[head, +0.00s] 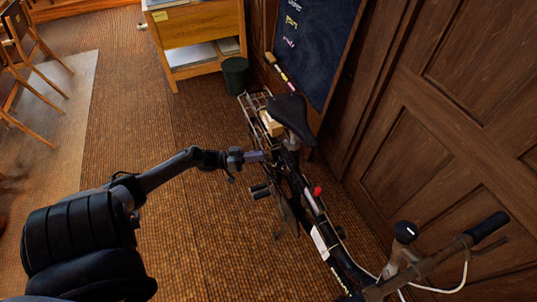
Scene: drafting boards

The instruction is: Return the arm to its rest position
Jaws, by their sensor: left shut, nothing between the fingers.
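My left arm comes in from the left in the head view. My left gripper (258,156) is shut and empty, out over the floor at the near side of a bicycle (330,240). Its tip shows close to the frame below the saddle (290,112); I cannot tell whether it touches. My right gripper is not in view.
The bicycle stands along a dark wooden panelled wall (430,120). A blackboard (315,45), a dark bin (236,76) and a wooden cabinet (200,30) are at the back. Wooden chairs (30,75) stand at left. The brown floor (130,110) between is clear.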

